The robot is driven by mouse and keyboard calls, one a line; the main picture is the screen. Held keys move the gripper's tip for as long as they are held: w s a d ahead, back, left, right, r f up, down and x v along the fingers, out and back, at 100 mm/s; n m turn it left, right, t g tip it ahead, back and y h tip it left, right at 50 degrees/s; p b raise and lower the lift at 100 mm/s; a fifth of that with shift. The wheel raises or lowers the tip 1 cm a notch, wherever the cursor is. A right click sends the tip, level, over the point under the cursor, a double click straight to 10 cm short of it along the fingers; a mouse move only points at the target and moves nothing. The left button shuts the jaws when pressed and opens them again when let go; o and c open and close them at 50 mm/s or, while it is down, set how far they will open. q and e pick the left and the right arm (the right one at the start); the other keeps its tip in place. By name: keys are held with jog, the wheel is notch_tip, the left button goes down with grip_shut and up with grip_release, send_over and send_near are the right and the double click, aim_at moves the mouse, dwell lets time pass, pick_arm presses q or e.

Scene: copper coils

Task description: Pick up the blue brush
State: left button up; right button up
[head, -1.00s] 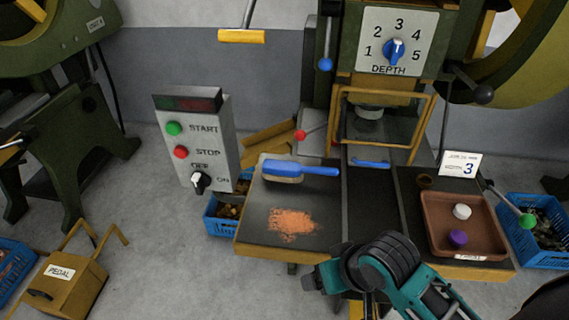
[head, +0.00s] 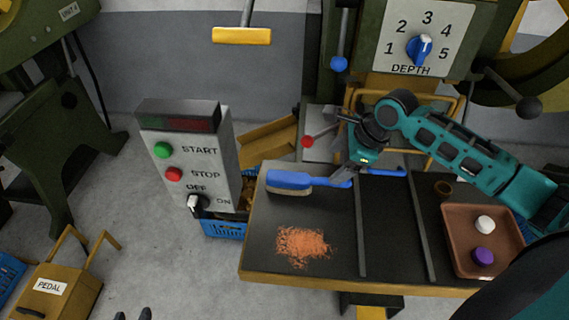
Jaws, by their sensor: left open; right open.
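The blue brush (head: 290,179) lies on the dark work table (head: 330,225), with its bristles to the left and its handle pointing right. My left gripper (head: 133,314) shows only as two dark fingertips at the bottom edge, apart and empty, far from the brush.
Copper-coloured shavings (head: 302,245) lie on the table in front of the brush. A brown tray (head: 462,252) with a white and a purple knob is at the right. The control box (head: 190,160) stands left of the table, and the press with its depth dial (head: 419,49) behind.

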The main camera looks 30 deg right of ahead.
jog(key=b, duration=0.2)
send_over(313, 179)
jog(key=s+d, duration=0.1)
jog(key=s, duration=0.2)
notch_tip(313, 179, down, 6)
jog(key=x, duration=0.2)
jog(key=b+x, duration=0.1)
jog(key=x, duration=0.2)
jog(key=shift+w+d+f, duration=0.15)
jog(key=shift+w+f, duration=0.1)
jog(key=shift+w, duration=0.2)
jog(key=shift+w+f, duration=0.1)
jog(key=shift+f, duration=0.1)
pick_arm(q)
notch_tip(313, 179, down, 4)
jog(key=shift+s+d+r, duration=0.1)
jog(key=shift+s+r, duration=0.05)
jog(key=shift+r, duration=0.05)
pick_arm(e)
jog(key=shift+c, duration=0.2)
jog(key=c, duration=1.2)
pick_arm(q)
jog(key=shift+s+f, duration=0.1)
jog(key=shift+s, duration=0.15)
pick_arm(e)
jog(key=shift+o, duration=0.2)
jog(key=shift+r, duration=0.1)
